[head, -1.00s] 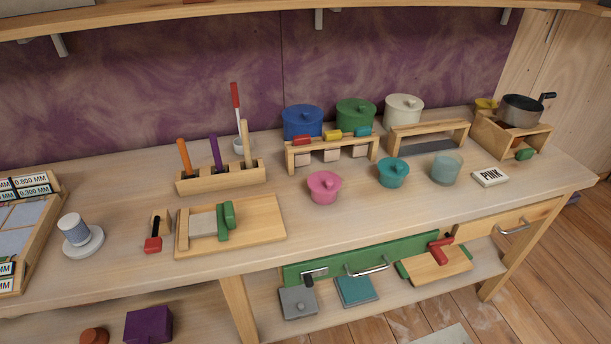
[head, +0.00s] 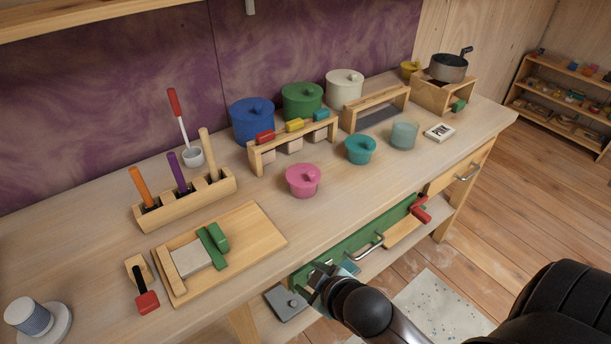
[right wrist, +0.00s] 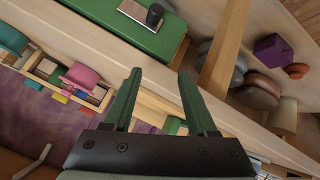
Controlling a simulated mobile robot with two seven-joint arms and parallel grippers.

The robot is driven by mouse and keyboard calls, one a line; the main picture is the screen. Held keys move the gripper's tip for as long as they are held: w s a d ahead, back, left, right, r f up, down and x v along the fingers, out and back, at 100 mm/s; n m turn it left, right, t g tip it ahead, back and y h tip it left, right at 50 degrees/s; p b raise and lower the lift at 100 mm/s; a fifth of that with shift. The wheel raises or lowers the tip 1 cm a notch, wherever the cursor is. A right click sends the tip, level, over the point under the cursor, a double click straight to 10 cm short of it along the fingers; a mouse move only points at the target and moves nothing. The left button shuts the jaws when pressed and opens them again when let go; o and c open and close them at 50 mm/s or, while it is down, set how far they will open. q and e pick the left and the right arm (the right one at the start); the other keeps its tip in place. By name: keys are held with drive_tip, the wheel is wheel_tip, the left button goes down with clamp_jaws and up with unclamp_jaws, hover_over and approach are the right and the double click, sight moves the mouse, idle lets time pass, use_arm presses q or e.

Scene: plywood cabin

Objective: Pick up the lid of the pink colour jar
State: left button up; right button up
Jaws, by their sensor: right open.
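The pink colour jar (head: 303,183) stands upright on the workbench, in front of the low wooden rack. Its pink lid (head: 304,170), with a small knob, sits on it. My right gripper (head: 318,283) is at the bench's front edge, below and in front of the jar and apart from it. The right wrist view shows its two fingers (right wrist: 160,73) spread with nothing between them, and a pink shape, likely the jar (right wrist: 83,76), to their left. My left gripper is not in view.
A teal jar (head: 360,150) and a glass cup (head: 404,135) stand right of the pink jar. Larger blue (head: 252,124), green (head: 302,104) and white (head: 344,90) jars stand behind. A wooden board (head: 258,240) lies front left. The bench before the jar is clear.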

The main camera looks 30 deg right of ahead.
drive_tip(key=w+a+r+n+t+y, duration=0.25)
drive_tip(key=w+r+n+t, duration=0.35)
drive_tip(key=r, duration=0.4)
drive_tip(key=w+a+r+n+t+y, duration=0.2)
drive_tip(key=w+a+r+n+t, duration=0.2)
drive_tip(key=w+r+n, duration=0.5)
drive_tip(key=s+a+r+n+g+y, duration=0.3)
drive_tip(key=a+r+n+y, duration=0.3)
drive_tip(key=n, duration=0.5)
drive_tip(key=s+a+r+n+g+y, duration=0.25)
drive_tip(key=a+r+n+y, duration=0.3)
drive_tip(key=n+y, duration=0.4)
drive_tip(key=n+g+h, duration=1)
drive_tip(key=n+h, duration=1.2)
drive_tip(key=n, duration=0.6)
approach(312, 173)
drive_tip(key=shift+p+x, duration=0.8)
drive_tip(key=shift+x, duration=3.8)
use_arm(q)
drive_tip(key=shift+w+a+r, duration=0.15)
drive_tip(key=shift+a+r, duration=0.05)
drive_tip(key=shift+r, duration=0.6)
